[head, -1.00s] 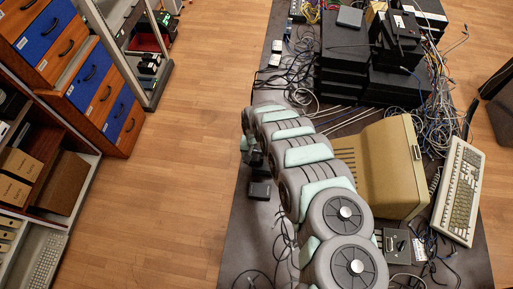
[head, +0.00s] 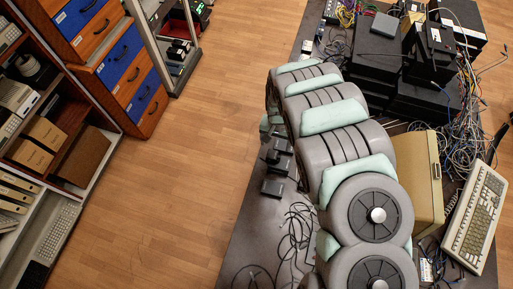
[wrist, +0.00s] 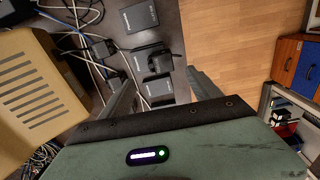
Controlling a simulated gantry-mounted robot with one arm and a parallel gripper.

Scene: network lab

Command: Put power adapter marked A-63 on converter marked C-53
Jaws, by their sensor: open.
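Several small black boxes lie on the dark table in the wrist view: one at the top (wrist: 139,17), one with a bulkier body in the middle (wrist: 152,57) and a flatter one (wrist: 158,90) below it. Their labels are too small to read, so I cannot tell which is adapter A-63 or converter C-53. Small black boxes (head: 274,187) also show left of my arm in the head view. My gripper (wrist: 160,80) is open and empty, its fingers spread either side of the lower boxes. In the head view my arm hides it.
A beige case (head: 420,180) stands right of my arm, with a keyboard (head: 474,217) beyond it. Stacked black devices (head: 375,55) and tangled cables (head: 465,85) fill the far table. Loose black cables (head: 298,225) lie near the table's left edge. Open floor (head: 200,150) is left.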

